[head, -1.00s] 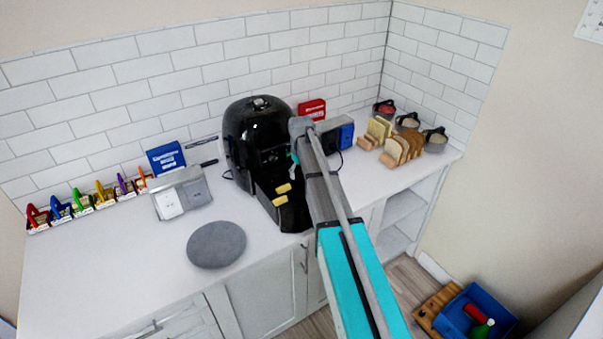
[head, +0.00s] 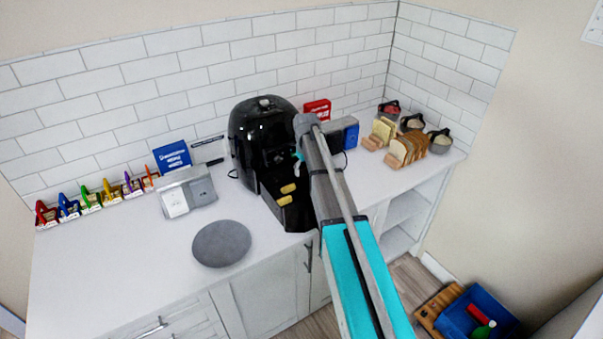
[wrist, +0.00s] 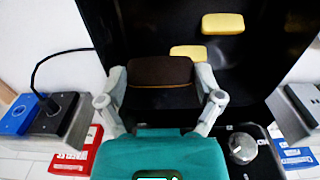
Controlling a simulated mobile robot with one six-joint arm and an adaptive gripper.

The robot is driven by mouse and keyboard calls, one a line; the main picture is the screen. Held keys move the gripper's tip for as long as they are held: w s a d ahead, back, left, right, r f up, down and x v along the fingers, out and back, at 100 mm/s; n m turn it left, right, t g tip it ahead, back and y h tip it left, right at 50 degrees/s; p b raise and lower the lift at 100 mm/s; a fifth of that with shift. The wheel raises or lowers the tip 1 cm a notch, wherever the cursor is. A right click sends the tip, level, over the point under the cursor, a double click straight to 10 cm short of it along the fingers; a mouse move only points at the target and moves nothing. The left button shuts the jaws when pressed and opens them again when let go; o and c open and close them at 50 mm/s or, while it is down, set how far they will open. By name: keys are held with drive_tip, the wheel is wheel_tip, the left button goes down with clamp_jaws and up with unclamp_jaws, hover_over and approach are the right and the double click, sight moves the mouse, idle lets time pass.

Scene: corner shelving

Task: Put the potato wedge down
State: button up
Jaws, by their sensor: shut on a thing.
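The potato wedge (wrist: 160,72) is dark brown on top with a thin yellowish lower edge. In the wrist view my gripper (wrist: 161,80) is shut on it, one finger at each end. The black air fryer (head: 262,128) stands on the counter with its drawer (head: 298,216) pulled out. Two yellow wedges, one nearer the front (head: 284,200) and one behind it (head: 288,188), lie in the drawer. They also show in the wrist view, at the top (wrist: 223,23) and just beyond the held wedge (wrist: 188,52). My gripper is over the drawer area; in the head view my arm hides the held wedge.
A grey round mat (head: 221,243) lies on the clear left counter (head: 110,275). A grey double-lidded container (head: 187,193) and a blue box (head: 172,157) stand left of the fryer. Bread slices (head: 405,150) and several bowls (head: 412,122) stand to the right.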

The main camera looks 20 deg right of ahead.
drive_tip(key=shift+r+p, duration=0.95)
drive_tip(key=shift+r, duration=0.05)
drive_tip(key=shift+d, duration=0.1)
